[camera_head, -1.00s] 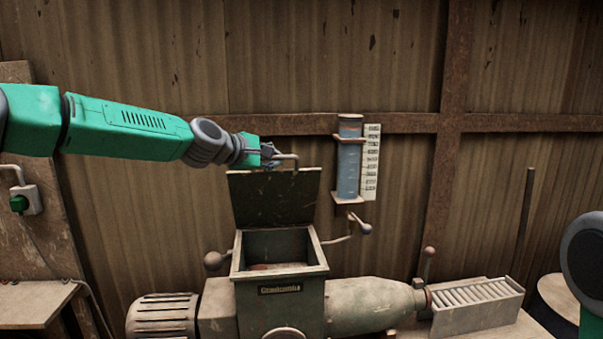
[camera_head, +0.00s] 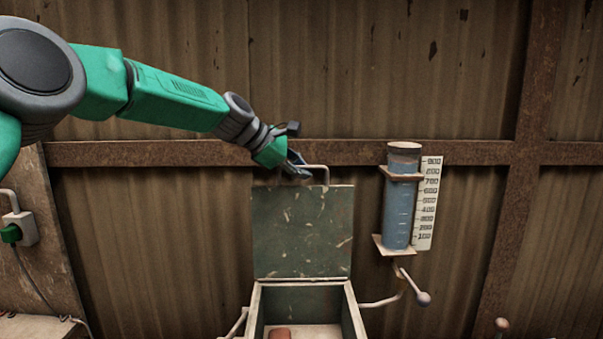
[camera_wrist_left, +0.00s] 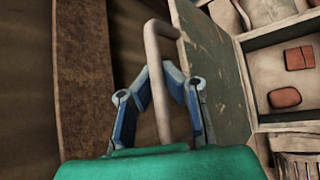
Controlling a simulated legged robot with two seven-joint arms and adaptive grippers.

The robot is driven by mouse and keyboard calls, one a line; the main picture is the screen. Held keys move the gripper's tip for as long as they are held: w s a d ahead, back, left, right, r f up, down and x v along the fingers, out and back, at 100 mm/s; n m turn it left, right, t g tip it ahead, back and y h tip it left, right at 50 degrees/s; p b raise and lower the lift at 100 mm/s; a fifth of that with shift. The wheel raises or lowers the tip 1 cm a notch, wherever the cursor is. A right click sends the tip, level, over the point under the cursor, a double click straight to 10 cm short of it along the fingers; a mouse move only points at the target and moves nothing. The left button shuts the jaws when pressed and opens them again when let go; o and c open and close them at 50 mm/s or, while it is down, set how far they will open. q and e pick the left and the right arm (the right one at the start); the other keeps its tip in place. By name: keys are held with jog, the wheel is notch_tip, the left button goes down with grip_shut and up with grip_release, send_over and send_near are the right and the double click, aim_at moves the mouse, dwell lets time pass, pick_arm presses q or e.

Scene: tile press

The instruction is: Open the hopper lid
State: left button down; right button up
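The hopper lid (camera_head: 303,230) stands raised, close to upright, at the back edge of the hopper (camera_head: 356,318). The hopper mouth is open, and reddish pieces (camera_head: 280,333) show inside. A bent metal handle (camera_head: 327,174) sits at the lid's upper edge. My left gripper (camera_head: 297,166) is at the left part of this handle. In the left wrist view the handle (camera_wrist_left: 155,50) passes between the blue fingers, whose tips close in on it from both sides. The lid (camera_wrist_left: 213,70) is to the right of the fingers there. My right gripper is out of view.
A blue measuring cylinder (camera_head: 400,210) with a white number scale (camera_head: 428,205) is on the wall right of the lid. A ball-ended lever (camera_head: 423,298) is below it. A socket with a green plug (camera_head: 12,233) is at far left. Corrugated wall (camera_head: 180,225) stands close behind.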

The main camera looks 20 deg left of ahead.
pick_arm(q)
jog(key=shift+d+r, duration=0.1)
jog(key=shift+r, duration=0.65)
jog(key=c, duration=1.6)
grip_release()
jog(key=shift+s+d, duration=0.2)
jog(key=shift+f, duration=0.25)
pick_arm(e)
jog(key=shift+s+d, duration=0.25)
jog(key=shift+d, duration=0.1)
pick_arm(q)
jog(key=shift+w+f, duration=0.15)
jog(key=shift+a, duration=0.3)
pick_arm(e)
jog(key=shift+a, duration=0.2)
pick_arm(q)
jog(key=shift+s+a+r, duration=0.2)
jog(key=shift+r, duration=0.05)
jog(key=v, duration=1.1)
jog(key=shift+a, duration=0.2)
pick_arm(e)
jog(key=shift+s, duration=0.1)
